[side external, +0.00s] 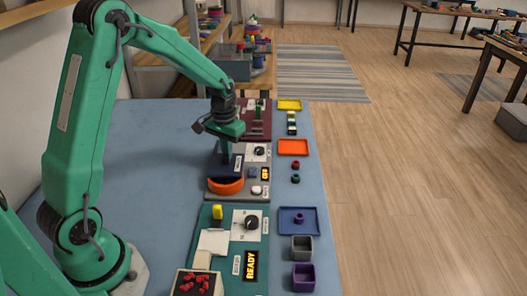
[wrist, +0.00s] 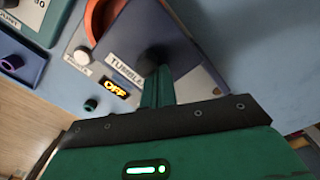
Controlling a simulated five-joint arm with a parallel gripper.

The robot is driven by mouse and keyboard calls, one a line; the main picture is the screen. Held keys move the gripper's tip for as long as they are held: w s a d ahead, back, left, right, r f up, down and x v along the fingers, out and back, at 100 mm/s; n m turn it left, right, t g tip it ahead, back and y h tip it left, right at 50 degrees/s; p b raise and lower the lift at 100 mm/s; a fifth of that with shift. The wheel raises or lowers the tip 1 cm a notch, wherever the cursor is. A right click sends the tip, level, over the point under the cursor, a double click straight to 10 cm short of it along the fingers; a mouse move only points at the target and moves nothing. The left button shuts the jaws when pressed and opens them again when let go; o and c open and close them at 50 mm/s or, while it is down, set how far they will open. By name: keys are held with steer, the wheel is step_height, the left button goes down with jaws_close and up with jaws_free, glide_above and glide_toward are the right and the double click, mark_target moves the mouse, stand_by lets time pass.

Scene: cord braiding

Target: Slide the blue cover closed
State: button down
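The dark blue cover (side external: 238,163) is on the grey tumbler station (side external: 252,196), behind an orange ring-shaped drum (side external: 225,187). In the wrist view the cover (wrist: 130,25) shows a dark knob (wrist: 153,56), and the drum (wrist: 97,20) is partly uncovered beside it. My gripper (side external: 226,156) reaches down onto the cover. In the wrist view the green fingertips (wrist: 158,72) are close together at the knob. Whether the knob is between them is hidden.
The station's display (wrist: 116,91) reads OFF, with a white button (wrist: 82,57) beside it. A green station (side external: 207,272) reading READY stands nearer the camera and a maroon one (side external: 260,122) farther back. Trays, including an orange one (side external: 293,147), and small cups line the right edge.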

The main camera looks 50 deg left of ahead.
mark_target(226, 166)
steer(key=shift+s+d, duration=1.1)
steer(key=shift+d, duration=0.05)
steer(key=shift+w+a, duration=0.15)
steer(key=shift+a, duration=0.05)
stand_by(0.6)
steer(key=shift+w+a, duration=0.2)
steer(key=shift+w, duration=0.05)
steer(key=shift+r, duration=0.1)
step_height(226, 166, up, 11)
stand_by(1.2)
